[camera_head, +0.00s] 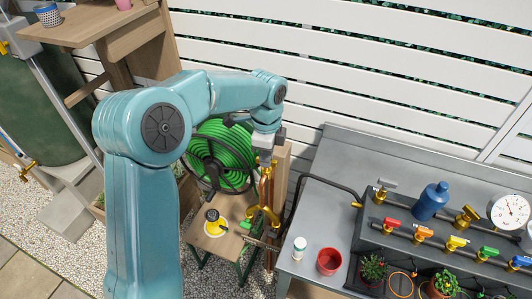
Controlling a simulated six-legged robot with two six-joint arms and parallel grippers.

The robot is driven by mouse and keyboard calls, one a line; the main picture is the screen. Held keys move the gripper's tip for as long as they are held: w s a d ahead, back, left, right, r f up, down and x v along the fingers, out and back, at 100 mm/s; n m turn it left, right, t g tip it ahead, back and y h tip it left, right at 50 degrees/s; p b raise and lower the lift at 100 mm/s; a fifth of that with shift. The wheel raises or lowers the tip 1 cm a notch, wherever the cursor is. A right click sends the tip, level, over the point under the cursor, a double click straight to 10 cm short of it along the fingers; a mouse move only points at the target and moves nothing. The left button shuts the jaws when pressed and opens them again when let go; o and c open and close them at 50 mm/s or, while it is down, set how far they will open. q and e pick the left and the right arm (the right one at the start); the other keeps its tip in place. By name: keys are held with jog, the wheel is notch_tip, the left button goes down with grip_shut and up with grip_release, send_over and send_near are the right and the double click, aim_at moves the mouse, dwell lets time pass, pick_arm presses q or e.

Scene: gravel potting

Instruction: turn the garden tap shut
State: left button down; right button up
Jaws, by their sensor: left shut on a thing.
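The brass garden tap (262,216) is at the middle, on an upright copper pipe beside a wooden post. My left arm arches over from the left, and my left gripper (265,155) points down at the top of the brass and copper fittings. It is shut on a brass part of the tap there. The fingertips are small and partly hidden, so the exact grip and the handle's angle cannot be told. My right gripper is not in view.
A green hose reel (222,152) stands behind the tap. A small wooden stool (205,240) with a yellow-black item is at lower left.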

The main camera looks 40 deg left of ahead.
pick_arm(q)
jog(key=shift+m, duration=0.6)
jog(key=c, duration=1.1)
grip_release()
jog(key=shift+d, duration=0.1)
jog(key=shift+c, duration=0.2)
jog(key=shift+r, duration=0.1)
jog(key=shift+r, duration=0.35)
notch_tip(320, 180, up, 16)
jog(key=shift+f+p, duration=0.25)
jog(key=shift+p, duration=0.05)
jog(key=shift+s+f, duration=0.1)
